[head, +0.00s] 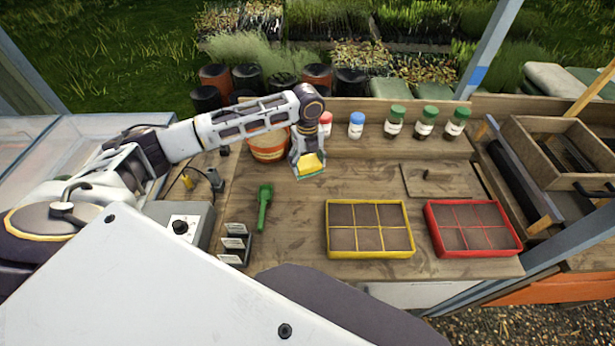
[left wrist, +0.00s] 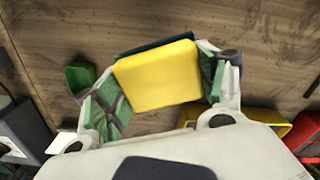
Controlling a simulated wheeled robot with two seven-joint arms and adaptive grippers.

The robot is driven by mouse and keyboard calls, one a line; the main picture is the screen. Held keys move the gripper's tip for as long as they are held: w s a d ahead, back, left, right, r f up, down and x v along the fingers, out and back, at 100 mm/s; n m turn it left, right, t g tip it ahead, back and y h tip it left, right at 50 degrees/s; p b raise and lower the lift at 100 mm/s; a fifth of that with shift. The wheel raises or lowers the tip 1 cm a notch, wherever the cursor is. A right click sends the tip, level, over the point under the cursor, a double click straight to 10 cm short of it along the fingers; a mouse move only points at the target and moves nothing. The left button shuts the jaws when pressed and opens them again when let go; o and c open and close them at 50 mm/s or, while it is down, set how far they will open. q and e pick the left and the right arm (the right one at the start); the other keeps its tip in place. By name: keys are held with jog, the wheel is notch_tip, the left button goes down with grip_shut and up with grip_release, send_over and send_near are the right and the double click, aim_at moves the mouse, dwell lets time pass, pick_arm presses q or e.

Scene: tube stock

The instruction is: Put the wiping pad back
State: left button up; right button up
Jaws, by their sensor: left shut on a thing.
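The wiping pad (head: 312,162) is a yellow block with a green layer on one face. It also shows in the left wrist view (left wrist: 160,76) as a yellow rounded square with a dark green edge behind it. My left gripper (head: 308,165) is shut on the pad, with a green-padded finger on either side of it in the wrist view. The gripper points down over the middle-back of the wooden table (head: 345,182), in front of the row of bottles. I cannot tell the exact gap between pad and table. My right gripper is not in view.
An orange pot (head: 268,150) stands behind the left wrist. Bottles with red, blue and green caps (head: 397,122) line the back. A green tool (head: 264,207) lies left of the yellow tray (head: 370,254); the red tray (head: 474,252) is at right. A lidded board (head: 440,180) lies behind it.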

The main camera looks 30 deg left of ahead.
aim_at(307, 162)
pick_arm(q)
jog(key=shift+f, duration=1.65)
jog(key=shift+f+p, duration=0.3)
jog(key=shift+f, duration=1.6)
jog(key=o, duration=1)
jog(key=shift+f, duration=0.1)
jog(key=shift+c, duration=0.2)
notch_tip(307, 162, up, 12)
jog(key=shift+r+b, duration=0.15)
jog(key=shift+b, duration=0.5)
jog(key=shift+s, duration=0.1)
